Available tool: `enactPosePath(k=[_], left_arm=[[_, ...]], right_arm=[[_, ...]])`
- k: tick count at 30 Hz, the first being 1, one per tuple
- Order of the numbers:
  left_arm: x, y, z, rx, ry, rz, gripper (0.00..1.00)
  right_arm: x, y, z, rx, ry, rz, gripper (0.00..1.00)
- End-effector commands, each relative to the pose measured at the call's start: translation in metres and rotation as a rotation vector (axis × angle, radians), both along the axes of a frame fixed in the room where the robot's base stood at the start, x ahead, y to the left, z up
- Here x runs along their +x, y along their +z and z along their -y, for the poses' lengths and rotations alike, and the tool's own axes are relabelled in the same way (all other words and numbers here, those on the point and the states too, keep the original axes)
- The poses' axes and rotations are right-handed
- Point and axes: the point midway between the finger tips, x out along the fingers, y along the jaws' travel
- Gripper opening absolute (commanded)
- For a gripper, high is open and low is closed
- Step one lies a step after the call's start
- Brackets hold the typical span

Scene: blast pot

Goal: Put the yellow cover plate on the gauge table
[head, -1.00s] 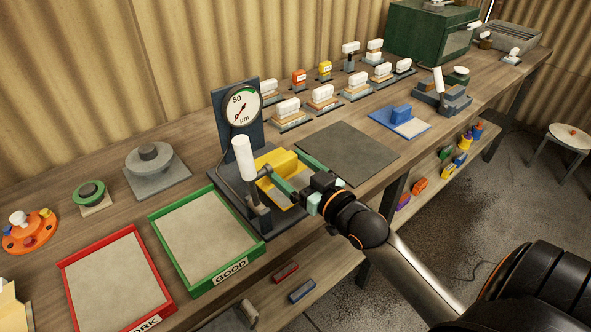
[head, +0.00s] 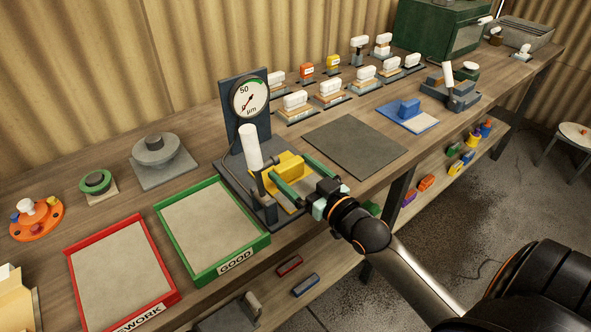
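The yellow cover plate (head: 289,164) lies on the gauge table (head: 228,183), below the dial gauge (head: 249,97) and right of the white-handled lever (head: 250,147). Its lower part is partly hidden by my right gripper. My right gripper (head: 285,168) reaches in from the lower right, its two green fingers spread on either side of the yellow block. The fingers look apart from it, though exact contact is hard to tell. My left gripper is not in view.
A green GOOD tray (head: 267,241) stands left of the gauge and a red REWORK tray (head: 70,285) farther left. A bare dark mat (head: 355,145) lies to the right. A blue block on a blue plate (head: 431,122) and several white-topped pieces stand beyond.

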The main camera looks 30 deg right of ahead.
Motion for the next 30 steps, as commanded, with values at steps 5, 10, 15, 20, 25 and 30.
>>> enactPosePath(k=[5, 10, 15, 20, 25, 30], left_arm=[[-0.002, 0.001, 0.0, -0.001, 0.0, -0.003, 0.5], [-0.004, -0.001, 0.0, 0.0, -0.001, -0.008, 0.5], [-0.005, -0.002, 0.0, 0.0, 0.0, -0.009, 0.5], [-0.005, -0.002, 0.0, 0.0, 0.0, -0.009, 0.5], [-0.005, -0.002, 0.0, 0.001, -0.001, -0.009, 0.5], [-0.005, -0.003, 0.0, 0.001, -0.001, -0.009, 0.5]], right_arm=[[0.0, 0.004, 0.0, 0.0, 0.0, 0.001, 1.0], [-0.016, 0.001, 0.001, 0.001, 0.0, -0.002, 1.0], [-0.044, 0.001, 0.003, 0.001, 0.0, -0.004, 1.0], [-0.07, 0.0, 0.005, 0.002, 0.0, -0.005, 1.0], [-0.095, 0.001, 0.007, 0.001, 0.0, -0.004, 1.0], [-0.112, 0.001, 0.009, 0.001, 0.0, -0.003, 1.0]])
